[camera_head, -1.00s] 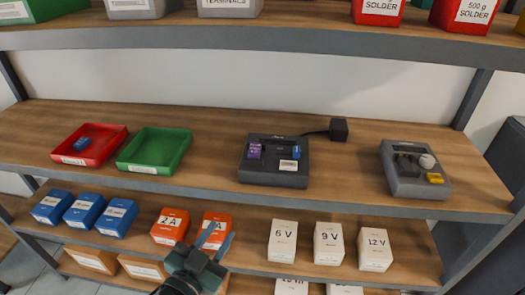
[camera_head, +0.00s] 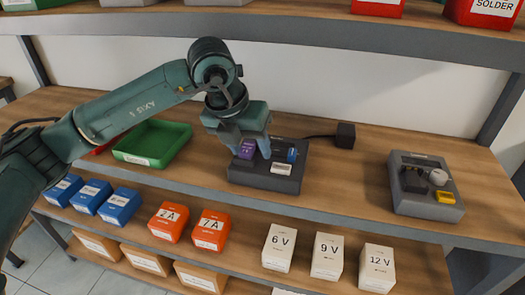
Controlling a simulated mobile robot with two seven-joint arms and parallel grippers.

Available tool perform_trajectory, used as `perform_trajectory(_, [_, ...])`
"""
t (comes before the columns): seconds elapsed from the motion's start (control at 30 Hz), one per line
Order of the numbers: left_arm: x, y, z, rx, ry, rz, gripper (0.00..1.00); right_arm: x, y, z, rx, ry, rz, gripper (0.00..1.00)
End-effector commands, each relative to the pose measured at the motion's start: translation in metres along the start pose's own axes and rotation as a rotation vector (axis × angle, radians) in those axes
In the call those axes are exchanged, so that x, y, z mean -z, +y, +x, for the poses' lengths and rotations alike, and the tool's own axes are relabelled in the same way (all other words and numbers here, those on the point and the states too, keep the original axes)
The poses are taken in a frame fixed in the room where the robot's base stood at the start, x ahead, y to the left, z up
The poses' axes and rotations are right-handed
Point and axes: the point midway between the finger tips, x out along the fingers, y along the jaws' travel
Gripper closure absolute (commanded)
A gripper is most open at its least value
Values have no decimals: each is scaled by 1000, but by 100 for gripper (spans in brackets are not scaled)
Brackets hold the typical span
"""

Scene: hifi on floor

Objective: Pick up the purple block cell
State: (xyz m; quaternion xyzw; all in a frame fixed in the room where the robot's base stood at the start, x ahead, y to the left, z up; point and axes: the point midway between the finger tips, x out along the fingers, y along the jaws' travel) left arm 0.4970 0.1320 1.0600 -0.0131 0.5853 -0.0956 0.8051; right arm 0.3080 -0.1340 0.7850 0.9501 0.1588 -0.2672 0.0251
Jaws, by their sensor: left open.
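The purple block cell (camera_head: 247,149) stands in the left part of a dark grey charger-like device (camera_head: 260,183) on the middle shelf. My left gripper (camera_head: 250,153) is open and points down at the device. Its fingers hang around or just in front of the purple cell; I cannot tell if they touch it. A blue cell (camera_head: 292,154) sits at the right side of the same device, next to a white label. My right gripper is not in view.
A grey device with a yellow part (camera_head: 446,197) stands right. A black plug (camera_head: 346,135) sits behind. The upper shelf (camera_head: 290,29) overhangs.

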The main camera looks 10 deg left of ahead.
Motion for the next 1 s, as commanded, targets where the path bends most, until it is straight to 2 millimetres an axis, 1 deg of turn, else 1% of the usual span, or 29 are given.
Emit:
perform_trajectory(0.03, [-9, 14, -10, -70, -34, -20, 49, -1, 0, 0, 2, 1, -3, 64])
perform_trajectory(0.1, [-16, 27, -18, -131, -62, -42, 49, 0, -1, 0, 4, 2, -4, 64])
perform_trajectory(0.2, [-20, 35, -19, -168, -75, -56, 49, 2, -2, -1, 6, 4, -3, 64])
perform_trajectory(0.47, [-23, 37, 8, -167, -73, -54, 49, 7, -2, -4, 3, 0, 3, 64])
perform_trajectory(0.6, [-27, 38, 29, -165, -71, -54, 49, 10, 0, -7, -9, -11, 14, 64])
perform_trajectory(0.7, [-28, 40, 43, -165, -74, -55, 49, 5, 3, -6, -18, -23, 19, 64])
perform_trajectory(0.83, [-28, 42, 51, -164, -75, -54, 49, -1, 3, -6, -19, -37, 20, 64])
perform_trajectory(1.0, [-28, 41, 51, -163, -76, -53, 49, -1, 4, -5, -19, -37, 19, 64])
